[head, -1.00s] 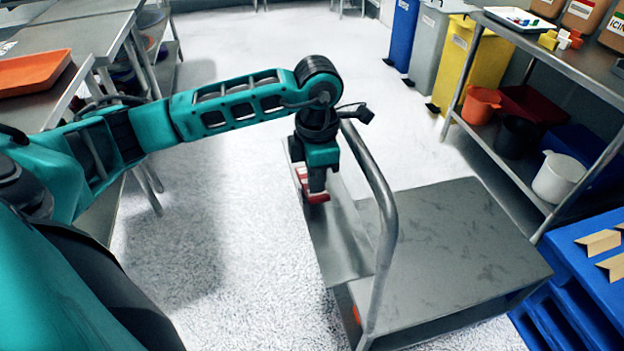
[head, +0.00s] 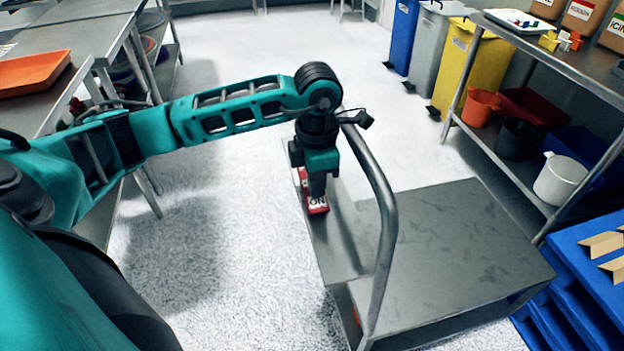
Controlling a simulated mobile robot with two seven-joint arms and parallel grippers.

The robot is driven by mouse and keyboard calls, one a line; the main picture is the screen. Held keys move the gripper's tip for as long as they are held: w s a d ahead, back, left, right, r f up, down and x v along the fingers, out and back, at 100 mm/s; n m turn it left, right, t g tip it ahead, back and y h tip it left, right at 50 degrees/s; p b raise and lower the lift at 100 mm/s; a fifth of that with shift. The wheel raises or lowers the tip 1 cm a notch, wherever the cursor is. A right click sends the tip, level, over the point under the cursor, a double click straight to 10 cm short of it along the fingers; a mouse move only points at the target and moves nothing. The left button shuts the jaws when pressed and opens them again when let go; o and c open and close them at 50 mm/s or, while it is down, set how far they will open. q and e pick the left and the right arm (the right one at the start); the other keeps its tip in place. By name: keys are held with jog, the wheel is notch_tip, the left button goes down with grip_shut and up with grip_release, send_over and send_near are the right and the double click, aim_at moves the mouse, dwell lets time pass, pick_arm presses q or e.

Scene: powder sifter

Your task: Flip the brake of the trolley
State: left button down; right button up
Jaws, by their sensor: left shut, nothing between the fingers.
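The trolley (head: 455,255) is a grey metal platform cart with a bent tube handle (head: 385,215), standing on the floor right of centre. Its brake (head: 318,206) is a small red pedal with a white lettered label on the narrow ledge left of the handle. My left gripper (head: 317,194) points straight down at the brake, shut and empty, with its tips at or just above the pedal. The gripper hides part of the brake, and I cannot tell whether they touch. My right gripper is out of view.
Metal tables with an orange tray (head: 35,74) stand at the left. A shelf rack (head: 560,60) with buckets and a stack of blue pallets (head: 590,270) are close on the trolley's right. Bins, including a yellow one (head: 470,70), stand behind. The floor left of the trolley is clear.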

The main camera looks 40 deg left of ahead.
pick_arm(q)
notch_tip(320, 180, up, 7)
jog(key=p, duration=0.4)
jog(key=shift+p, duration=0.4)
dwell(0.5)
